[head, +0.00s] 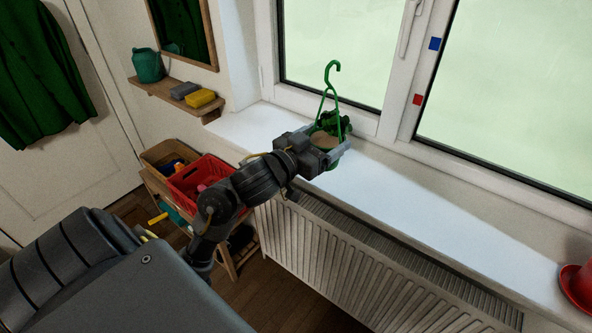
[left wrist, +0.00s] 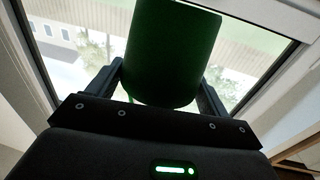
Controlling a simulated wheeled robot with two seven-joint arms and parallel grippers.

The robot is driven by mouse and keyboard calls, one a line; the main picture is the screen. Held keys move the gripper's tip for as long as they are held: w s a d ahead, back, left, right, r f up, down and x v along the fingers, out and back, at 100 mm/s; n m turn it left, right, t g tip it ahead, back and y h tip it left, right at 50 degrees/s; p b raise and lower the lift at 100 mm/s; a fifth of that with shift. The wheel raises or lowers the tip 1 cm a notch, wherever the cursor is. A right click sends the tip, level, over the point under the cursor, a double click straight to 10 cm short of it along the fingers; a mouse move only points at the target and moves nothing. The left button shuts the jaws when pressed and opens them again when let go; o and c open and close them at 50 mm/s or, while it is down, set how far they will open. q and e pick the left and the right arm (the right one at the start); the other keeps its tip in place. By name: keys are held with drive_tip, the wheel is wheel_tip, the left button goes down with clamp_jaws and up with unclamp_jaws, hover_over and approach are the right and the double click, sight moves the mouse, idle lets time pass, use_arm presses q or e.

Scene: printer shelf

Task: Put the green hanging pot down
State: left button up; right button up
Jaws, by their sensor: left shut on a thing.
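The green hanging pot (head: 333,162) has a tall green hook and a plant, with brown soil inside. My left gripper (head: 328,149) is shut on the pot, one finger on each side of it. In the head view they are at the white windowsill (head: 400,192), close to the window; whether the pot's base touches the sill cannot be told. In the left wrist view the pot (left wrist: 172,50) fills the space between the fingers (left wrist: 160,85), with the window behind it. My right gripper is not in view.
The sill is clear to the right as far as a red object (head: 579,286). A radiator (head: 345,262) stands below. A red crate (head: 203,181) is at the left, under a wooden shelf (head: 150,88) holding a green container (head: 148,65) and two sponges.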

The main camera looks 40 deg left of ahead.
sight(319, 125)
use_arm(q)
drive_tip(key=a+r+y, duration=0.1)
drive_tip(key=a+n+y+b, duration=0.1)
drive_tip(key=shift+w+a+r, duration=0.1)
drive_tip(key=shift+a+r, duration=0.25)
drive_tip(key=shift+r, duration=0.05)
drive_tip(key=shift+a+r+n+y, duration=0.3)
drive_tip(key=shift+a+r, duration=0.05)
drive_tip(key=w+a+f+b, duration=0.1)
drive_tip(key=w+a+f, duration=0.1)
drive_tip(key=a+f, duration=0.2)
drive_tip(key=w+a+f+b, duration=0.1)
drive_tip(key=w+a+f, duration=0.2)
drive_tip(key=a+f, duration=0.1)
drive_tip(key=w+a+f+b, duration=0.1)
drive_tip(key=w+a+f, duration=0.1)
drive_tip(key=f, duration=0.3)
drive_tip(key=shift+w+a+f, duration=0.1)
drive_tip(key=shift+w+a, duration=0.05)
drive_tip(key=shift+a, duration=0.75)
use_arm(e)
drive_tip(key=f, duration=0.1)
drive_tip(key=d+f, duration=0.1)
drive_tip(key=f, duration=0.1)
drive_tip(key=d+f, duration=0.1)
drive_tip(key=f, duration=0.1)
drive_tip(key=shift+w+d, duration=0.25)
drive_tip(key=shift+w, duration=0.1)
